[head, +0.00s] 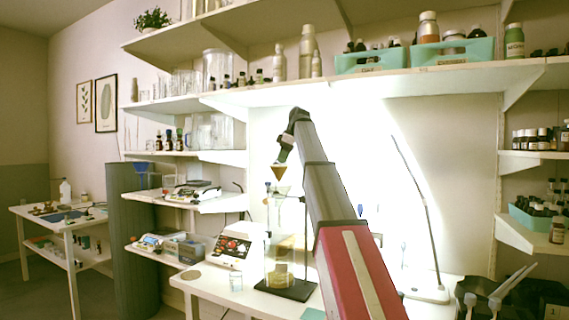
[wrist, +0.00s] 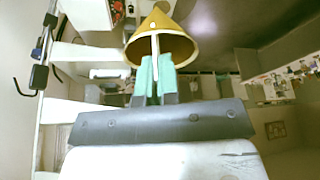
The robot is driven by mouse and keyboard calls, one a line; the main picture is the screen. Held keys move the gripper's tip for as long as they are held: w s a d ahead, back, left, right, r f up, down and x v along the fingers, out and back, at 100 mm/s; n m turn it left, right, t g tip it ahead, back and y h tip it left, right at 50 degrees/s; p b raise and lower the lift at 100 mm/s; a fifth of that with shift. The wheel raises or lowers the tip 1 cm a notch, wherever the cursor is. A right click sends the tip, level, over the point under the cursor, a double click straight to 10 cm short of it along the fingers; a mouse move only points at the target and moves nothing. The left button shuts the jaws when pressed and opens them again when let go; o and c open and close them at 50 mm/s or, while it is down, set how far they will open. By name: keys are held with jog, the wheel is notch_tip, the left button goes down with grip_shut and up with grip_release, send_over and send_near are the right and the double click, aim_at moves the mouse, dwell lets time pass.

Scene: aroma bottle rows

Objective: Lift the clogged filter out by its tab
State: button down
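The clogged filter, a brown-yellow cone (head: 279,174), hangs point down under my gripper (head: 284,150) in the head view. In the wrist view the cone (wrist: 163,40) lies just beyond the green fingertips (wrist: 154,76). A thin pale tab (wrist: 155,52) runs from the cone to between the fingertips, which are closed around it. The filter stands above a stand with a black base (head: 286,290), apart from the flask (head: 280,275) holding yellowish liquid. Whether the cone touches anything below is too small to tell.
Shelves with bottles and glassware rise behind. A dark holder with white-handled tools (head: 500,295) is at the right front.

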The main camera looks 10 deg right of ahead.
jog(key=s+a, duration=0.8)
jog(key=s, duration=0.4)
jog(key=shift+s+a, duration=0.2)
dwell(0.7)
